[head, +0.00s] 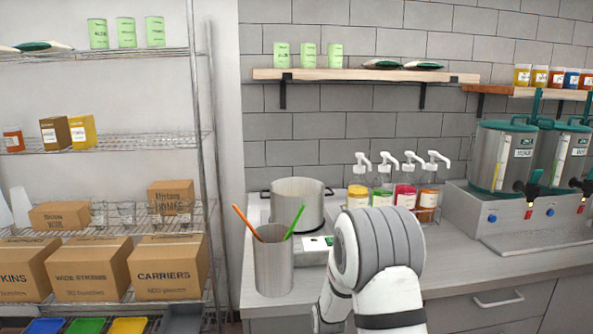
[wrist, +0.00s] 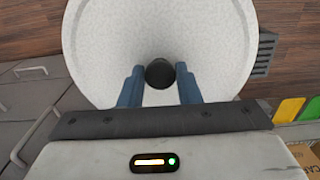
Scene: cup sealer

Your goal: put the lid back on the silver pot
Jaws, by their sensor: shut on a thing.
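My gripper (wrist: 160,80) is shut on that knob, with one blue finger on each side. Wooden floor shows past the lid's edges, so the lid is held clear of the counter. In the head view the lid and the fingers are hidden by my arm.
A steel cylinder (head: 273,266) with orange and green sticks stands in front of the pot. Pump bottles (head: 408,190) stand to the pot's right, and metal dispensers (head: 502,160) farther right. A wire rack with boxes (head: 90,270) is at left. The counter's right front is clear.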

